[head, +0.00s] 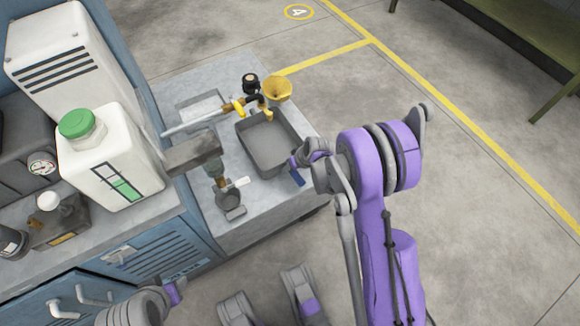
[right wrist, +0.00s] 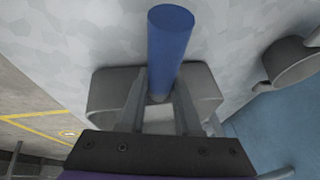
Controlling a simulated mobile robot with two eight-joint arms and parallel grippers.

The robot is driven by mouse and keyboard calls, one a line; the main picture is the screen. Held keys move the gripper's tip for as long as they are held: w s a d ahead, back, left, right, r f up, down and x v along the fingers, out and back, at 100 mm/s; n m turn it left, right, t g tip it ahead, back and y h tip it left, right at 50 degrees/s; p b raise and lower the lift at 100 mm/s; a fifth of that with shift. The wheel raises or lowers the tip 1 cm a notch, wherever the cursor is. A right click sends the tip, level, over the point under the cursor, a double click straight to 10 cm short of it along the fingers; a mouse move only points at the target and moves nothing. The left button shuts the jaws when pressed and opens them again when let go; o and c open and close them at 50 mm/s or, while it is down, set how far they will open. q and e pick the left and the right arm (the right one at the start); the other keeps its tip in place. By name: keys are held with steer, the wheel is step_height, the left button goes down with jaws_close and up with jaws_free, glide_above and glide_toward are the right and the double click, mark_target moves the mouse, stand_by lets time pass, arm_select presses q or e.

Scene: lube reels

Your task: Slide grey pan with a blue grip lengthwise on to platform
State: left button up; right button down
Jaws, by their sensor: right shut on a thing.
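The grey pan (head: 268,145) is a shallow rectangular tray on the light grey platform (head: 268,200) in the head view. Its blue grip (head: 297,178) sticks out at the near right end. My right gripper (head: 300,162) is at that end, partly hidden by its own wrist. In the right wrist view the blue grip (right wrist: 170,48) rises between the fingers of my right gripper (right wrist: 160,98), which is shut on it. My left gripper (head: 172,292) is at the bottom left of the head view, apart from the pan, and its jaws are unclear.
A yellow funnel (head: 277,90) and a dark-capped fitting (head: 251,83) stand just behind the pan. A dispensing nozzle (head: 240,107) reaches over its far left side. A white jug (head: 103,160) with a green cap stands at left. A grey valve fitting (head: 228,198) is left of the pan.

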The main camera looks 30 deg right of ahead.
steer(key=shift+f, duration=0.15)
steer(key=c, duration=0.5)
jaws_free()
steer(key=p+v, duration=0.3)
steer(key=v, duration=0.7)
steer(key=shift+s+r, duration=0.15)
steer(key=shift+r, duration=0.2)
